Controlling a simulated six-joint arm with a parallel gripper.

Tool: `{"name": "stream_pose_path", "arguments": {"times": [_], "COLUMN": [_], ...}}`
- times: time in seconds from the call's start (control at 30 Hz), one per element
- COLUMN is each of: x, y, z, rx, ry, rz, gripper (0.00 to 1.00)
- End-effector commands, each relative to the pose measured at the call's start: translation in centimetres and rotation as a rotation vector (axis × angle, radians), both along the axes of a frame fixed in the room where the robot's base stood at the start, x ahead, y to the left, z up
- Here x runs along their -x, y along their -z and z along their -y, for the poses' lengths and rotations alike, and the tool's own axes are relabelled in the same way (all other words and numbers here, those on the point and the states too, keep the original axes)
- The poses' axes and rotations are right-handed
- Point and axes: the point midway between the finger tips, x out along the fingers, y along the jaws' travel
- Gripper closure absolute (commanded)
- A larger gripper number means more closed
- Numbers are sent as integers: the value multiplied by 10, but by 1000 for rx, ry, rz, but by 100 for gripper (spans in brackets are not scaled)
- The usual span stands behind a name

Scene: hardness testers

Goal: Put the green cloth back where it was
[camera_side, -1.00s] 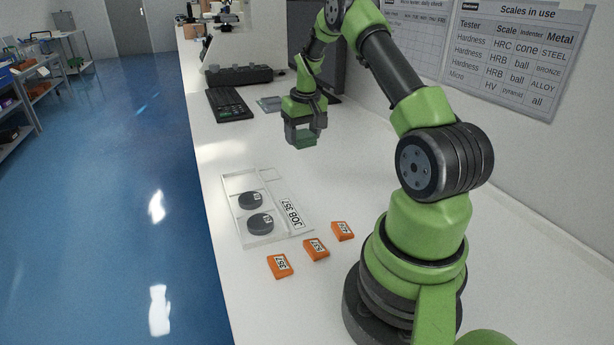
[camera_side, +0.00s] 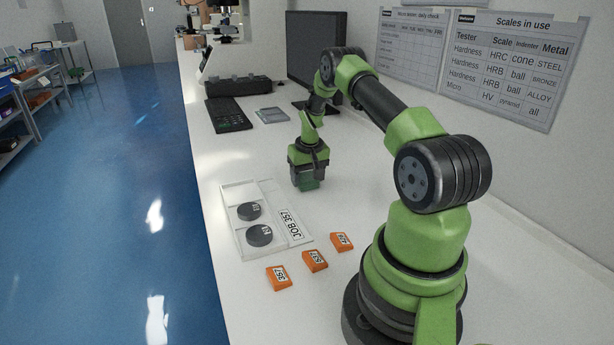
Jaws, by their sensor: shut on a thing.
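The green cloth (camera_side: 308,184) shows as a small dark green block between the fingers of my gripper (camera_side: 308,178). My gripper points down and is shut on it, low over the white bench, to the right of and behind the clear tray. I cannot tell whether the cloth touches the bench. The fingers hide part of the cloth.
A clear tray (camera_side: 230,205) labelled JOB 357 holds two dark round samples (camera_side: 249,211). Orange numbered blocks (camera_side: 315,261) lie in front of it. A black keypad unit (camera_side: 229,115), a small grey booklet (camera_side: 271,115) and a monitor (camera_side: 316,60) stand behind. The bench right of my gripper is bare.

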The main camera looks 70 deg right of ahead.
Motion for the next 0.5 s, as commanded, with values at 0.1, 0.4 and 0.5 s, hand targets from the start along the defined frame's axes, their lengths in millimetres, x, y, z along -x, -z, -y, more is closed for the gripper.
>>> {"name": "stream_pose_path", "arguments": {"times": [0.1,0.4,0.5], "x": [0,0,0], "y": [1,3,3], "z": [0,0,0], "rx": [-1,-1,-1], "ry": [0,0,0], "rz": [-1,-1,-1], "gripper": [67,16,16]}}
